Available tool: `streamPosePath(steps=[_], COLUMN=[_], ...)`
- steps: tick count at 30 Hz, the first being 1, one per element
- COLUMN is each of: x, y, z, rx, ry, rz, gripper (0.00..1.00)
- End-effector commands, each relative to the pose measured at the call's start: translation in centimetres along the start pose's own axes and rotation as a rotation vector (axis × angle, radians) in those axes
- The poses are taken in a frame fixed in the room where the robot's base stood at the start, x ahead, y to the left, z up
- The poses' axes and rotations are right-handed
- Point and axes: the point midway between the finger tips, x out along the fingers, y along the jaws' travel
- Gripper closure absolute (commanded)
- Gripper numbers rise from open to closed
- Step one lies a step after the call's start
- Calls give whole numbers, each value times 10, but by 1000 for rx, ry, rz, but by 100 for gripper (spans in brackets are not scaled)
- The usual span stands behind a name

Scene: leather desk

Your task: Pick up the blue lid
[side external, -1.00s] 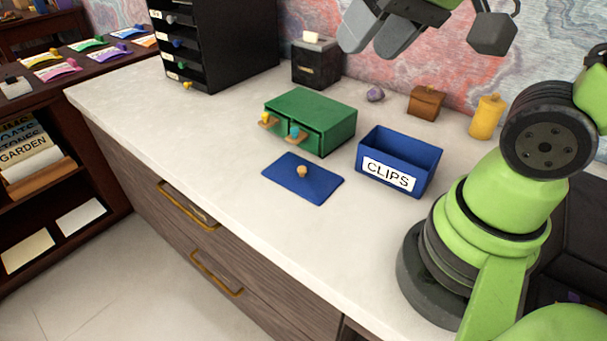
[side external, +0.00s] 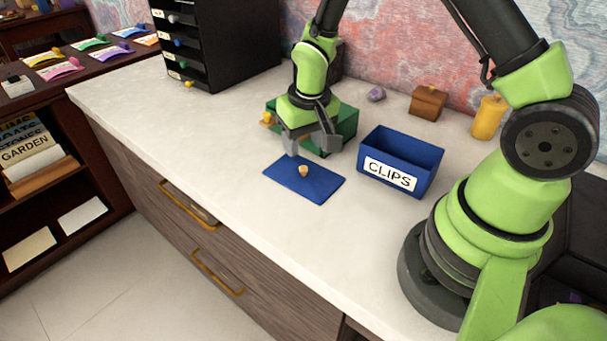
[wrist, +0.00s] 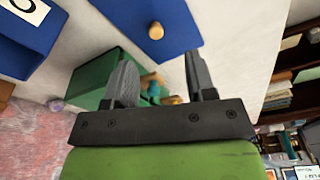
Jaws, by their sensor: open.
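The blue lid (side external: 318,186) lies flat on the pale desktop, with a small wooden knob (side external: 303,169) on its middle. The lid also shows at the top of the wrist view (wrist: 178,33), with its knob (wrist: 156,30) upward. My gripper (side external: 309,149) is open and empty, above the desk just behind the lid and in front of the green drawer box. In the wrist view my gripper's two fingers (wrist: 160,75) are spread apart, and the lid is beyond their tips. The fingers do not touch the knob.
A green drawer box (side external: 345,128) stands right behind my gripper, partly hidden by it. An open blue box labelled CLIPS (side external: 425,172) stands right of the lid. A black drawer tower (side external: 235,45) is at the back. The desktop left and front of the lid is clear.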

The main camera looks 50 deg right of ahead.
Motion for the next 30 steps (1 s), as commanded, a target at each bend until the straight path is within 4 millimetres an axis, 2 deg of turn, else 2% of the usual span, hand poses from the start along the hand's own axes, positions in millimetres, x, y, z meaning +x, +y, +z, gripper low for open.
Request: streamPosePath(steps=[3, 10, 18, 27, 29, 30], x=[16, 34, 70, 74, 74, 74], y=[0, 2, 6, 6, 6, 6], z=[0, 0, -2, -2, -2, -2], rx=[1, 2, 0, 1, 1, 1], ry=[-3, -3, -3, 0, 0, 0], rz=[2, 1, 0, -2, -1, -1], gripper=[49, 49, 49, 49, 61, 70])
